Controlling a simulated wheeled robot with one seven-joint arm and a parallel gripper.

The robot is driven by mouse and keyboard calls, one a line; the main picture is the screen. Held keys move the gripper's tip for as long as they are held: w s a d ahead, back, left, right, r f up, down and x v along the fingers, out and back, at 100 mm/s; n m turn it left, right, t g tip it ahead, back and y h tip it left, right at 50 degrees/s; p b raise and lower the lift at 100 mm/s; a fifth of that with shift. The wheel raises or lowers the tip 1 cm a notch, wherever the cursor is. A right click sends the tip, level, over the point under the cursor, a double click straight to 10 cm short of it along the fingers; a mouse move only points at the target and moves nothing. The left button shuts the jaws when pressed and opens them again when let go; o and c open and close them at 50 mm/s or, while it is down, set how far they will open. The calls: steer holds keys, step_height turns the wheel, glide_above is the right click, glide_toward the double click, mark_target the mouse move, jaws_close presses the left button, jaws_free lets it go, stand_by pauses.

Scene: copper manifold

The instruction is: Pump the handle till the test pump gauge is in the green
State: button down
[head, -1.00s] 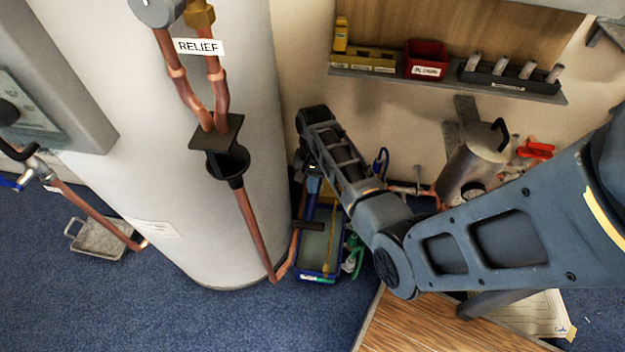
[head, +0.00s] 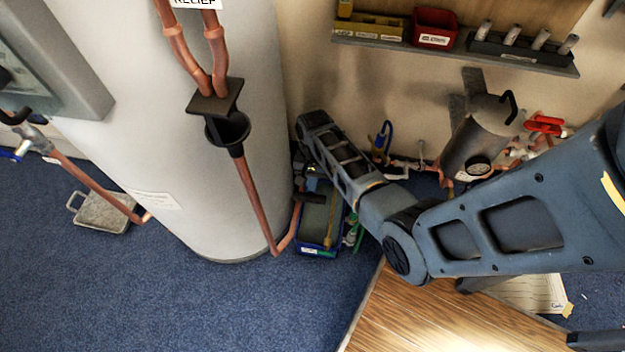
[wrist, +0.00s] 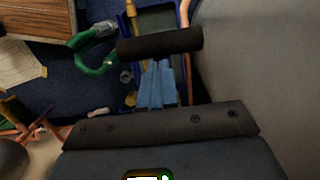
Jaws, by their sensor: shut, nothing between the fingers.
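The test pump is a blue tray-like body (head: 318,249) with a green hose, on the floor beside the white cylinder. In the wrist view the dark grip (wrist: 160,43) lies across the tray (wrist: 186,84). My gripper's pale blue fingers (wrist: 157,68) are together and empty, with their tips just below the grip in the picture. I cannot tell whether they touch it. In the head view my arm hides part of the pump. I cannot make out the pump gauge reading.
The tall white cylinder (head: 225,210) stands close left of the pump. A copper pipe (head: 255,205) runs down beside the tray. A grey vessel with a dial (head: 478,165) stands right.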

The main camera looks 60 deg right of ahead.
steer(key=shift+s+a+f, duration=0.1)
steer(key=shift+a+f, duration=0.1)
steer(key=shift+f, duration=0.2)
steer(key=shift+s+a+f+t+h+b, duration=0.35)
steer(key=shift+a+f+h+b, duration=0.5)
steer(key=shift+f+b, duration=1.75)
steer(key=shift+s+a+f+t+h+b, duration=0.3)
steer(key=shift+a+f+h+b, duration=0.8)
steer(key=shift+f, duration=2.6)
steer(key=shift+s+a+f+t+h+b, duration=0.3)
steer(key=shift+a+f+h+b, duration=0.2)
steer(key=shift+f+b, duration=2.25)
steer(key=shift+f+p, duration=0.4)
steer(key=shift+f, duration=0.1)
step_height(320, 180, up, 14)
steer(key=p, duration=0.7)
steer(key=shift+a+r, duration=0.25)
steer(key=shift+a, duration=0.15)
steer(key=shift+w+d+h, duration=0.1)
steer(key=shift+w+h, duration=0.05)
steer(key=shift+h, duration=0.1)
